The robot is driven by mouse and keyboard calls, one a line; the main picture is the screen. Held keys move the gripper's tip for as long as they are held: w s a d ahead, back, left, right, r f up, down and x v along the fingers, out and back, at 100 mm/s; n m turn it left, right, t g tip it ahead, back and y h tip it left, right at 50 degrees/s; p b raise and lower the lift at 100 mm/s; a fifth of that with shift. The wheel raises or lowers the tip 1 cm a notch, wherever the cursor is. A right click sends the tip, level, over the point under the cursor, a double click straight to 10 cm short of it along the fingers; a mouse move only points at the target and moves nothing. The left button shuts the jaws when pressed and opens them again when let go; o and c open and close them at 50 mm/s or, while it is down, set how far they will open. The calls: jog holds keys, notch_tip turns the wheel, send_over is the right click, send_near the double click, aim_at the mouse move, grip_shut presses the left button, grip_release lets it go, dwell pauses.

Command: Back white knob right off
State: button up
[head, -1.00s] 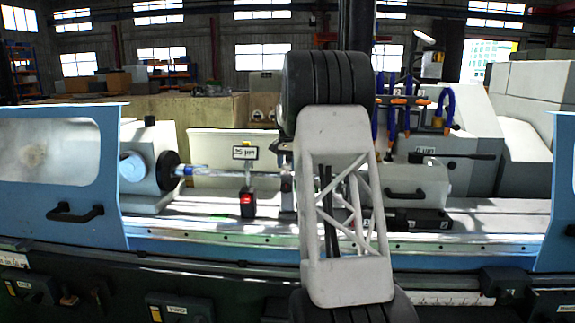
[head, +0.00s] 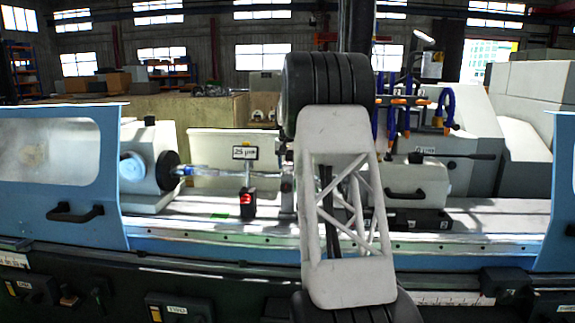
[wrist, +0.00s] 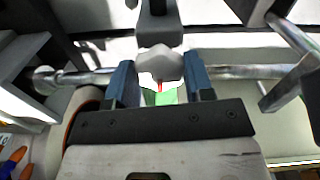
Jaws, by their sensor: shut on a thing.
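In the wrist view my gripper (wrist: 162,84) has its two blue fingers on either side of a white, faceted knob (wrist: 160,64). The fingers are closed on the knob. A dark grey block (wrist: 159,25) sits directly behind the knob, and a small red tip and a green patch show just below it. In the head view my own arm hides the gripper and the knob.
A shiny horizontal bar (wrist: 85,78) runs behind the fingers. In the head view the grinder has a chuck (head: 168,171) at left, a small gauge with a red display (head: 247,202), and a grey unit with a black handle (head: 405,194) at right. Blue hoses (head: 445,106) hang behind.

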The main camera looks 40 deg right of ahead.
aim_at(287, 164)
jog(key=o, duration=0.8)
jog(key=shift+r, duration=0.1)
jog(key=shift+r, duration=3.4)
jog(key=shift+a, duration=0.1)
